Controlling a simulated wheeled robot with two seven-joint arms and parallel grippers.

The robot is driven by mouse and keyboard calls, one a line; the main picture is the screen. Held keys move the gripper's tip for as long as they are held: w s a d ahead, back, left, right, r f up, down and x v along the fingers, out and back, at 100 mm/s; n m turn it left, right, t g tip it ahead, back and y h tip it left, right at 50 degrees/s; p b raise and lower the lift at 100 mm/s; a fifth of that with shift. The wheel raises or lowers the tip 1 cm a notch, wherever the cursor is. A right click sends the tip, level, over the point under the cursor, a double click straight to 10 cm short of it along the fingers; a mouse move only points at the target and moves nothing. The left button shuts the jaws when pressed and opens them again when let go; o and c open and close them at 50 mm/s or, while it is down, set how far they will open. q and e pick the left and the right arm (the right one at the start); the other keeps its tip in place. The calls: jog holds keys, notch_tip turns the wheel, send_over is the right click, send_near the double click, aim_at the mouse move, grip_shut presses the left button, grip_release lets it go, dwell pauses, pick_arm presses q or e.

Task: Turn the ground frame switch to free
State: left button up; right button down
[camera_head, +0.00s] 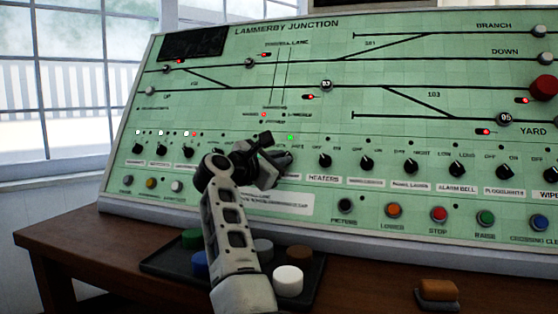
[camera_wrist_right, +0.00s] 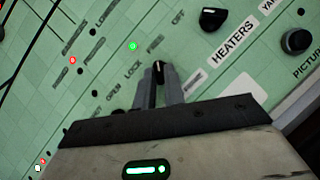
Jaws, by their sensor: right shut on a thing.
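My right gripper (camera_head: 262,160) is at the green panel, left of the heaters knob. In the right wrist view its two fingers (camera_wrist_right: 158,88) are closed on a small black knob (camera_wrist_right: 157,69), the ground frame switch. The word LOCK is printed at its left, and a word that looks like FREE above it. A pale mark shows at the knob's tip, but its exact setting is hard to tell. In the head view the gripper hides the knob. A green lamp (camera_head: 290,137) is lit near it, also in the right wrist view (camera_wrist_right: 132,46). My left gripper is not in view.
The heaters knob (camera_head: 325,160) is close on the right, with more knobs in the row. Coloured push buttons (camera_head: 439,214) line the panel below. A dark tray (camera_head: 312,262) with coloured round pieces and a brown-topped block (camera_head: 438,289) are on the wooden desk.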

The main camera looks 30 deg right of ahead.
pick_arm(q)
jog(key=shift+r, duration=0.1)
pick_arm(e)
jog(key=c, duration=1.5)
grip_release()
pick_arm(q)
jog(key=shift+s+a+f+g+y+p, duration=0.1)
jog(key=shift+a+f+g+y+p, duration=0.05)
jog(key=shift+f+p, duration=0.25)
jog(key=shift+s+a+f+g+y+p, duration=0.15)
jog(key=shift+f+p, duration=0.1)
jog(key=shift+p, duration=0.15)
pick_arm(e)
jog(key=v, duration=1.6)
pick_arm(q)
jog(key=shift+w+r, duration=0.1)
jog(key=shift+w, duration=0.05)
